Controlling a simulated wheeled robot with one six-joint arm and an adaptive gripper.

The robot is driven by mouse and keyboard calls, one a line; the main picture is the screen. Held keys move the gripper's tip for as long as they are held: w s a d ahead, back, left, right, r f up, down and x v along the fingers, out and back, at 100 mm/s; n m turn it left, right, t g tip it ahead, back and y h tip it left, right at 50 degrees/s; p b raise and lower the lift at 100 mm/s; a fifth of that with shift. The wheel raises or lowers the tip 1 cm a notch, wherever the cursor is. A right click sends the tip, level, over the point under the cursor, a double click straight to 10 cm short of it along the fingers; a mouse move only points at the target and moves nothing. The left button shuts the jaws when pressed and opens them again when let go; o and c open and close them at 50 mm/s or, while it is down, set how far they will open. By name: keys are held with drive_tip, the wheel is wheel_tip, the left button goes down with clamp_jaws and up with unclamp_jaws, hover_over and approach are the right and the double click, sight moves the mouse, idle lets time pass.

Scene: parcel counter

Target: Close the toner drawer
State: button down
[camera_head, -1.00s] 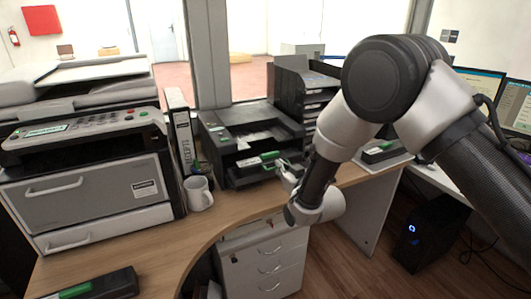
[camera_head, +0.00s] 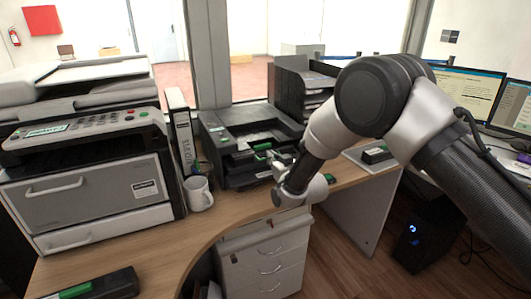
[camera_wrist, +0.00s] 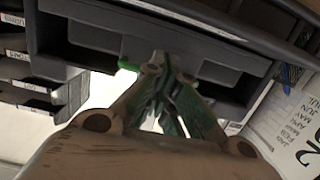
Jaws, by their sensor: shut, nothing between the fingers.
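The small black printer (camera_head: 222,128) stands on the wooden desk. Its toner drawer (camera_head: 240,180) shows at the front under a green-marked part (camera_head: 262,147), and seems to stick out slightly. My gripper (camera_head: 281,163) is at the right of the printer's front, with its fingers together and empty. In the wrist view my gripper (camera_wrist: 160,68) points at the dark drawer front (camera_wrist: 100,40), its tips at or very near the panel. Contact is hard to tell. A small green edge (camera_wrist: 127,64) shows beside the tips. The fingers hide part of the drawer.
A white mug (camera_head: 198,193) and an upright binder (camera_head: 183,135) stand left of the printer. A large copier (camera_head: 90,190) fills the left. A black toner cartridge (camera_head: 100,285) lies at front left, another (camera_head: 377,154) on the right. A stacked tray unit (camera_head: 290,85) stands behind.

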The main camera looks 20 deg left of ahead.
drive_tip(key=shift+r+x, duration=0.2)
drive_tip(key=shift+x, duration=0.7)
drive_tip(key=shift+r+x, duration=0.2)
drive_tip(key=shift+x, duration=0.7)
drive_tip(key=shift+r+x, duration=0.15)
drive_tip(key=shift+x, duration=0.75)
drive_tip(key=f+v, duration=0.2)
drive_tip(key=v, duration=1)
